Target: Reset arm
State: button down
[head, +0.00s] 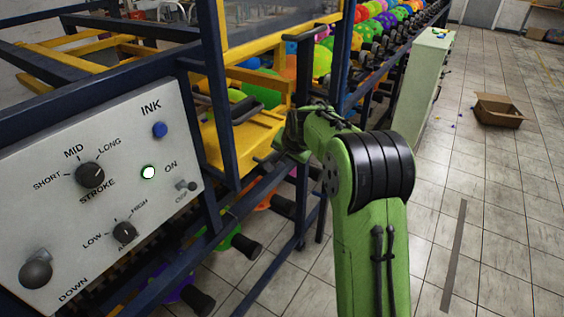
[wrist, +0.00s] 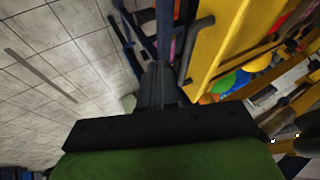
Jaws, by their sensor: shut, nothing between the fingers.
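My green arm rises from the bottom of the head view, bends at a black-ringed joint, and reaches left toward the blue and yellow machine frame (head: 275,45). Its end lies in front of the frame, beside a dark bar; I cannot tell from this view whether it touches. The fingertips are not clear in the head view. In the wrist view my gripper (wrist: 158,78) is shut and empty, its dark fingers together. A yellow panel (wrist: 215,45) and dark blue posts are just beyond and to the right of the fingers.
Coloured balloons (head: 375,25) line the machine. A pale green cabinet (head: 415,85) and a cardboard box (head: 498,110) stand right. The tiled floor (head: 500,220) is mostly clear.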

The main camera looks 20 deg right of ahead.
jog(key=s+a+r+n, duration=0.25)
jog(key=s+r, duration=0.25)
jog(key=s, duration=0.5)
jog(key=s+a+r+n, duration=0.25)
jog(key=s+r, duration=0.25)
jog(key=s, duration=0.4)
jog(key=s+a+f+n, duration=0.1)
jog(key=s+f+n, duration=0.1)
jog(key=s, duration=0.7)
jog(key=s+a+f+n+g, duration=0.1)
jog(key=s+f+n, duration=0.1)
jog(key=s, duration=0.7)
jog(key=shift+s+a+f, duration=0.2)
jog(key=shift+a+f, duration=0.1)
jog(key=shift+f, duration=0.05)
